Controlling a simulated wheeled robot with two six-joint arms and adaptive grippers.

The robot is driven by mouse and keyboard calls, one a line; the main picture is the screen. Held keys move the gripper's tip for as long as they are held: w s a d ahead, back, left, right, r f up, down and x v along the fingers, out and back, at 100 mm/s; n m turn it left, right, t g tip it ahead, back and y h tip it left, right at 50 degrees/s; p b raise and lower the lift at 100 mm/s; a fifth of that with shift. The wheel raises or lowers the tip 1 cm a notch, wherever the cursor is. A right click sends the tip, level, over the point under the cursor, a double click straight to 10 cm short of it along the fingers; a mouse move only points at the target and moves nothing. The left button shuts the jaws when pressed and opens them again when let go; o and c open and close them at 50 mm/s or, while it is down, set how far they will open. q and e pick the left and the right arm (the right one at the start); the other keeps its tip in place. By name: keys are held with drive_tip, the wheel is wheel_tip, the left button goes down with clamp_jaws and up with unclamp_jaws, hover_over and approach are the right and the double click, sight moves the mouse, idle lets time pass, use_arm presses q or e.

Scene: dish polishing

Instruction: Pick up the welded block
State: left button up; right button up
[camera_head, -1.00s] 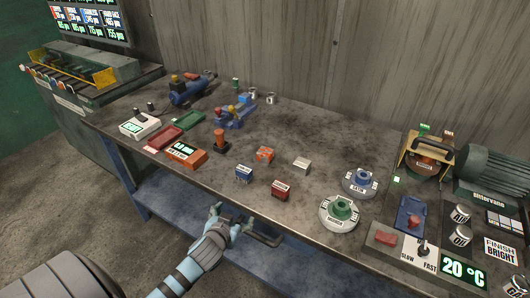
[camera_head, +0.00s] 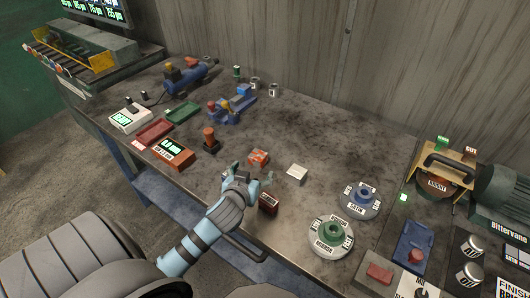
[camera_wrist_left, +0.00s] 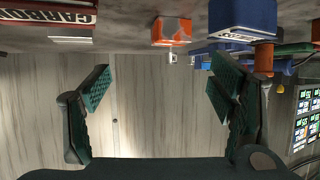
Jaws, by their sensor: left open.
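Several small blocks lie on the workbench (camera_head: 330,140); I cannot read which one is labelled welded. An orange block (camera_head: 258,157) lies just beyond my left gripper (camera_head: 248,178). A pale grey block (camera_head: 297,172) lies to its right. A dark red block (camera_head: 269,204) lies nearer, partly behind the gripper. A blue block is mostly hidden by the gripper in the head view. In the left wrist view my left gripper (camera_wrist_left: 158,88) is open and empty. The orange block (camera_wrist_left: 171,31), a red block marked CARBON (camera_wrist_left: 48,17) and a blue block (camera_wrist_left: 243,18) show there.
A green round fixture (camera_head: 331,238) and a blue one (camera_head: 361,199) stand to the right. Bare bench lies beyond the blocks.

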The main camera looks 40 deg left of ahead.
sight(257, 156)
use_arm(q)
drive_tip(key=w+a+f, duration=0.1)
drive_tip(key=w+a+f+b, duration=0.1)
drive_tip(key=w+a, duration=0.1)
drive_tip(key=shift+w+f, duration=0.2)
drive_tip(key=shift+w, duration=0.1)
drive_tip(key=x, duration=0.3)
drive_tip(key=b+x, duration=0.1)
drive_tip(key=x, duration=0.2)
drive_tip(key=shift+w+a, duration=0.25)
drive_tip(key=shift+a, duration=0.1)
drive_tip(key=shift+w+a+f, duration=0.15)
drive_tip(key=shift+w, duration=0.15)
clamp_jaws()
use_arm(e)
drive_tip(key=shift+s+d+f, duration=0.1)
drive_tip(key=shift+s+f, duration=0.7)
drive_tip(key=shift+f, duration=0.2)
